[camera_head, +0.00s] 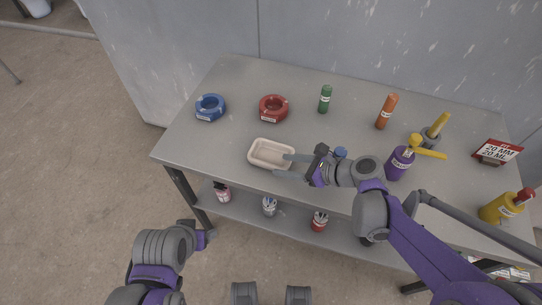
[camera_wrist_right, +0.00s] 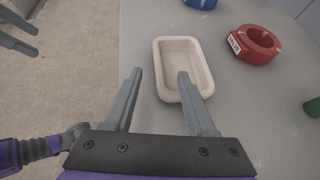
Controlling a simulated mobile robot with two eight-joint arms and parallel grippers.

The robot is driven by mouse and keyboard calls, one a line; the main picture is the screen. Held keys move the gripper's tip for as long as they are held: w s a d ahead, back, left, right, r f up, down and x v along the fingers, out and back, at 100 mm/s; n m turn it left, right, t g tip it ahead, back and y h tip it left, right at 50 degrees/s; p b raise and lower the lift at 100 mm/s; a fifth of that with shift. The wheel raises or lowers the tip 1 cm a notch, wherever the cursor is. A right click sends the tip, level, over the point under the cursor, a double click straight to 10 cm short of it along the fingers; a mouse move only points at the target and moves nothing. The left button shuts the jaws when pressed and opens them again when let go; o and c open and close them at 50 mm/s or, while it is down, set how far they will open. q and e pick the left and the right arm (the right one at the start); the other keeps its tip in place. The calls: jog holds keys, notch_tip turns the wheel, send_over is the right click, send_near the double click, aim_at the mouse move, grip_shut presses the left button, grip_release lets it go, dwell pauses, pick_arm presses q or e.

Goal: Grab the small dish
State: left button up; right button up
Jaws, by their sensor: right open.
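The small dish (camera_head: 262,153) is a cream, rounded rectangular tray near the front edge of the grey table (camera_head: 200,145). It looks empty, and it also shows in the right wrist view (camera_wrist_right: 158,50). My right gripper (camera_head: 281,166) is open, coming from the right. In the right wrist view, one finger of the right gripper (camera_wrist_right: 160,82) overlaps the dish's near right part, and the other is left of the dish over the table. I cannot tell whether either finger touches it. My left gripper (camera_head: 206,238) is low in front of the table; its jaws are not clear.
A blue ring (camera_head: 210,108) and a red ring (camera_head: 273,109) lie behind the dish. Green (camera_head: 325,99), orange (camera_head: 386,111) and purple (camera_head: 399,163) bottles stand farther right, with a sign (camera_head: 497,152). A lower shelf holds small containers. Bare tabletop lies left of the dish.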

aim_at(265, 163)
jog(key=shift+x, duration=3.15)
jog(key=shift+s+a+r, duration=0.1)
jog(key=shift+s+r, duration=0.05)
grip_shut()
